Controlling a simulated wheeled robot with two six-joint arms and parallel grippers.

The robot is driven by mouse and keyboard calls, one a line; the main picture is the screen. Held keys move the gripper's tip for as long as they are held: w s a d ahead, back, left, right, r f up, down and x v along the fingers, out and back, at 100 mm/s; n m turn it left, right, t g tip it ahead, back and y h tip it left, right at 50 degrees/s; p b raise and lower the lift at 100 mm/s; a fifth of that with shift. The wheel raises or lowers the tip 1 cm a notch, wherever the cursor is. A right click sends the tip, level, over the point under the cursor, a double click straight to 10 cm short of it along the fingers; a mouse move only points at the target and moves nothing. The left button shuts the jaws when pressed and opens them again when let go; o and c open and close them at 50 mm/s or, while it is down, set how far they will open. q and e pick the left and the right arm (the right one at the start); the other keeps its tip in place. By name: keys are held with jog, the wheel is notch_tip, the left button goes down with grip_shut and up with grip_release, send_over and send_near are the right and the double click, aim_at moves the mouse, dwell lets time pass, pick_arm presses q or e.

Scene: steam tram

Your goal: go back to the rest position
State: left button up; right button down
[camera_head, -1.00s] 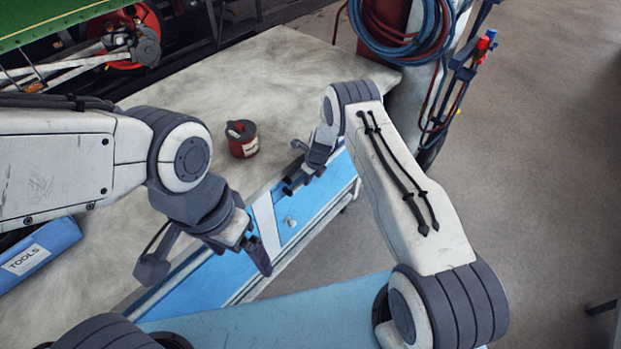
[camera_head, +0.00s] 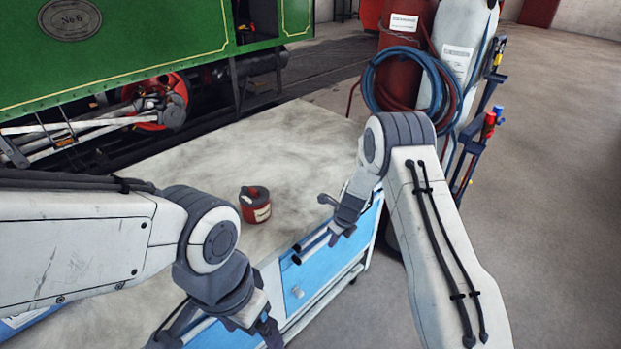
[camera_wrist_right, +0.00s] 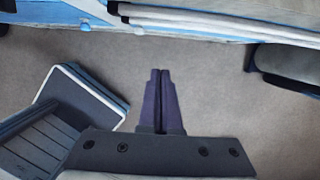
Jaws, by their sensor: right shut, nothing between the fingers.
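My right gripper (camera_head: 312,246) hangs by the front edge of the workbench, at its right end, in front of the blue drawer side. In the right wrist view the right gripper (camera_wrist_right: 160,75) has its two dark fingers pressed together with nothing between them, pointing over bare floor. My left gripper (camera_head: 218,336) is low in the head view, over the bench's front edge. Its fingers are spread apart, no object shows between them, and the picture's lower edge cuts them off.
Red and white cylinders with hoses (camera_head: 415,75) stand beyond the bench. A green steam tram (camera_head: 140,45) is behind. The floor (camera_head: 560,180) at right is clear.

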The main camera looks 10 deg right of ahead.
jog(key=s+a+r+n+g, duration=0.1)
jog(key=s+a+r+n, duration=0.65)
jog(key=r, duration=0.25)
jog(key=s+a+r+n, duration=0.6)
jog(key=r+n, duration=0.3)
jog(key=s+d+r+n, duration=0.1)
jog(key=s+r+n, duration=0.3)
jog(key=s+n, duration=0.5)
jog(key=s+d+r+n+g, duration=0.1)
jog(key=s+r+n, duration=0.3)
jog(key=s+n, duration=0.6)
jog(key=s, duration=0.4)
jog(key=shift+d+r+h, duration=0.2)
jog(key=shift+r+h, duration=0.05)
jog(key=shift+h, duration=0.15)
